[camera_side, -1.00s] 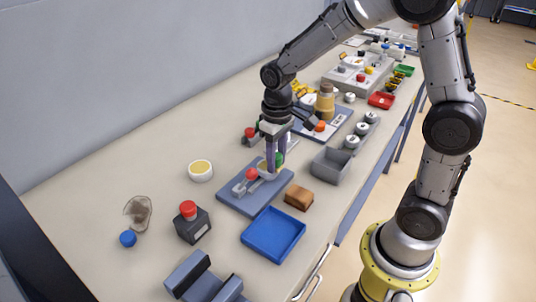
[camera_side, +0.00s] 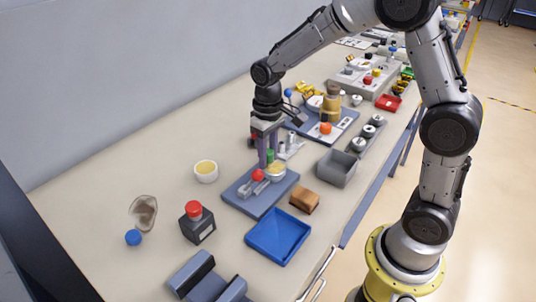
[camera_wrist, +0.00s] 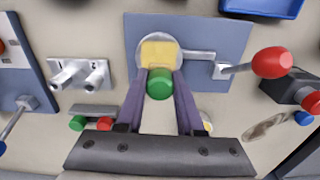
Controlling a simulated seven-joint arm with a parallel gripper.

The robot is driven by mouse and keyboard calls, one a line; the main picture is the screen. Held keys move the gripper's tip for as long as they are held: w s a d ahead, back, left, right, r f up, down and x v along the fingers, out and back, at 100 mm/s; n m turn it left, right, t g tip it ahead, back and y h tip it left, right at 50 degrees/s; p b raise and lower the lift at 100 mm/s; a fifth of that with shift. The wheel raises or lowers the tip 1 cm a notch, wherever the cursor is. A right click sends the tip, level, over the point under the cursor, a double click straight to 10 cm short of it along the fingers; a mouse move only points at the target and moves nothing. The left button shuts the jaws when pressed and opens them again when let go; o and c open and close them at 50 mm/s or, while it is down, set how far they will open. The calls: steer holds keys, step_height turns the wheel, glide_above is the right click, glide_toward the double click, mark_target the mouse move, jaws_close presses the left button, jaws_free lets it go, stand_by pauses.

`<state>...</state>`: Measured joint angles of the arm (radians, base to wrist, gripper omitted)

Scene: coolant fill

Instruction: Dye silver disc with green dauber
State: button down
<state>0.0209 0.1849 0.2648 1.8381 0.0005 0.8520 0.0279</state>
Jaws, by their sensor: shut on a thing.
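My gripper (camera_wrist: 160,80) is shut on the green dauber (camera_wrist: 160,85), whose round green end shows between the fingertips. In the side view the green dauber (camera_side: 270,156) is held upright over the blue-grey plate (camera_side: 245,199). The silver disc (camera_wrist: 143,58) lies on that plate, at the end of an arm with a red knob (camera_wrist: 271,62); it also shows in the side view (camera_side: 277,177). A yellow square patch sits over the disc, just beyond the dauber. I cannot tell whether it belongs to the disc or the dauber, or whether the dauber touches the disc.
A black box with a red button (camera_side: 193,209), a bowl with yellow contents (camera_side: 206,172), a blue tray (camera_side: 278,236), a brown block (camera_side: 304,201) and a grey bin (camera_side: 337,168) stand around the plate. Bare table lies behind, along the wall.

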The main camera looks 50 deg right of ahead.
steer(key=s, duration=0.5)
step_height(320, 180, up, 8)
steer(key=shift+r, duration=0.15)
stand_by(0.5)
stand_by(0.4)
